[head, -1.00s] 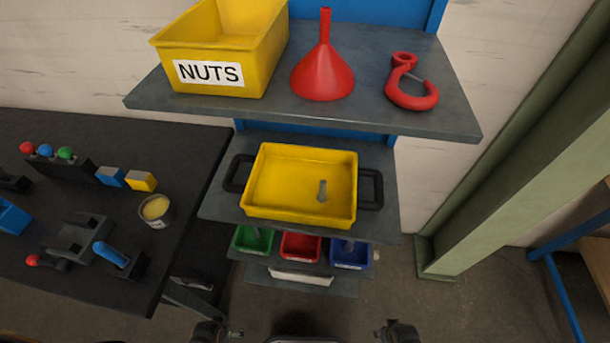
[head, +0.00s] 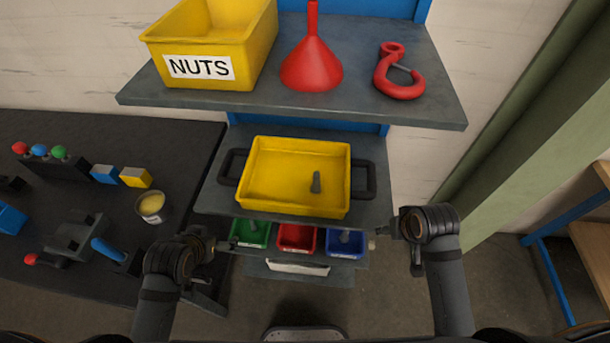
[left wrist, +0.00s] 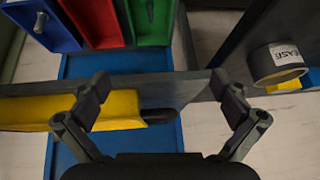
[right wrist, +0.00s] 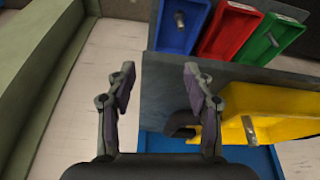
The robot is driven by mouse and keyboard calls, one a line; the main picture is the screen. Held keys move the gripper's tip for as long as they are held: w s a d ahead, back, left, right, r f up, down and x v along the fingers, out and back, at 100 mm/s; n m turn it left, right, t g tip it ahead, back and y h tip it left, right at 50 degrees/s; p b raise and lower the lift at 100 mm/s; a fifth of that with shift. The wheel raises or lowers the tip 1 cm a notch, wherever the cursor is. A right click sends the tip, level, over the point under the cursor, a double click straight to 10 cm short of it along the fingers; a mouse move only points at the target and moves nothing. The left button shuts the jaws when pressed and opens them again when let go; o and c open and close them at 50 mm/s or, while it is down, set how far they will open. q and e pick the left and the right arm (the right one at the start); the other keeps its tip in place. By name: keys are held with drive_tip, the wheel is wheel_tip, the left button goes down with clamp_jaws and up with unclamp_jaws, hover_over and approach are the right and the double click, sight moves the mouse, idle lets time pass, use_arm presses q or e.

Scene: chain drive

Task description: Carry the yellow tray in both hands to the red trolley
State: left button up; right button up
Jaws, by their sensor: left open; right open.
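The yellow tray (head: 293,180) sits on the middle shelf in the head view, with a black handle at each end and a grey bolt (head: 316,183) inside. My left gripper (head: 226,245) is open and empty, in front of and below the left handle (head: 229,166). In the left wrist view, the open fingers (left wrist: 160,84) are apart from the tray (left wrist: 112,108). My right gripper (head: 384,232) is open and empty, in front of and below the right handle (head: 369,180). The right wrist view shows its open fingers (right wrist: 158,74) beside the tray (right wrist: 285,116). No red trolley shows.
The upper shelf (head: 300,105) holds a yellow NUTS bin (head: 215,50), a red funnel (head: 311,65) and a red hook (head: 398,75). Green (head: 250,234), red (head: 297,238) and blue (head: 346,243) bins stand below the tray. A dark workbench (head: 100,210) stands left, a green column (head: 530,130) right.

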drive_tip(key=m+y, duration=0.2)
approach(373, 177)
drive_tip(key=f, duration=0.1)
use_arm(q)
drive_tip(key=w+d+r+t+h, duration=0.1)
drive_tip(key=w+r+t+h, duration=0.1)
drive_tip(key=w+r+t, duration=0.3)
drive_tip(key=w+t, duration=0.1)
drive_tip(key=w, duration=0.2)
drive_tip(key=shift+w+d+r+t, duration=0.25)
drive_tip(key=shift+w+t, duration=0.05)
drive_tip(key=shift+t, duration=0.1)
use_arm(e)
drive_tip(key=shift+s+a+f+t, duration=0.1)
drive_tip(key=shift+t, duration=0.3)
use_arm(q)
drive_tip(key=x, duration=1)
drive_tip(key=shift+w+f, duration=0.15)
drive_tip(key=shift+w, duration=0.05)
use_arm(e)
drive_tip(key=x, duration=1)
drive_tip(key=shift+f, duration=0.25)
use_arm(q)
drive_tip(key=c, duration=1.1)
use_arm(e)
clamp_jaws()
use_arm(q)
drive_tip(key=c, duration=0.3)
drive_tip(key=shift+c, duration=0.2)
